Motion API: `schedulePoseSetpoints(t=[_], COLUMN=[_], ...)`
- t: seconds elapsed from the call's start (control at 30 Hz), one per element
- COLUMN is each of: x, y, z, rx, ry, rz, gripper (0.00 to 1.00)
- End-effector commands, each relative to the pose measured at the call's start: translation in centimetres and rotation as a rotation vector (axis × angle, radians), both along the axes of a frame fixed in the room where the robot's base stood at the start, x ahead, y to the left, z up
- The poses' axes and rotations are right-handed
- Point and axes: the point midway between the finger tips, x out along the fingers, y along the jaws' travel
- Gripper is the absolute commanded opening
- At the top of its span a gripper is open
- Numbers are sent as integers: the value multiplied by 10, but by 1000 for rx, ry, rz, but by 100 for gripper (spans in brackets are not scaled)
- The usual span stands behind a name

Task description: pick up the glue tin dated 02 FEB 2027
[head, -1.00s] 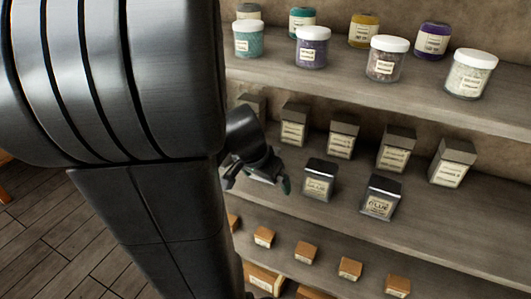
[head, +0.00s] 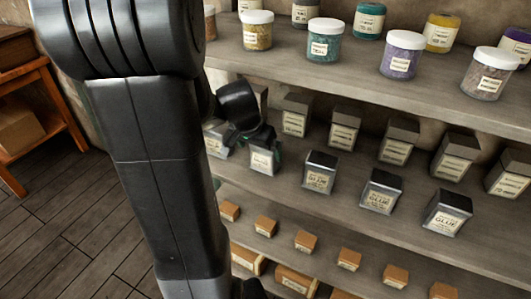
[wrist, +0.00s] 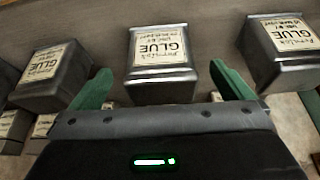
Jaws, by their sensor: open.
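Several glue tins with dark metal lids and cream labels stand in a front row on the middle shelf. My gripper (head: 252,140) is open and empty at the left part of this row, by one glue tin (head: 262,160). In the wrist view, the green fingertips of my gripper (wrist: 162,88) are spread on either side of a middle glue tin (wrist: 161,65), which appears beyond them; contact cannot be told. A left glue tin (wrist: 50,75) and a right glue tin (wrist: 283,52) flank it. The labels read GLUE; their small date lines are too blurred for me to read surely.
A back row of grey-lidded boxes (head: 397,142) stands behind the tins. The upper shelf (head: 290,65) holds several jars; the lower shelf (head: 265,215) holds small brown boxes. A wooden stand (head: 35,125) is at the far left, with open floor beside it.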

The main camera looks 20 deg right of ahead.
Motion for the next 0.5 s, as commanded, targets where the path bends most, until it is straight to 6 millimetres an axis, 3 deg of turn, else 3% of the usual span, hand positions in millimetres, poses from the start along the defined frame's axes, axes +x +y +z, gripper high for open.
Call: schedulePoseSetpoints(t=[0.3, 0.5], x=[23, 27], y=[-32, -37], z=[1, -25], rx=[1, 0], ry=[2, 3], rz=[-3, -1], gripper=[100, 100])
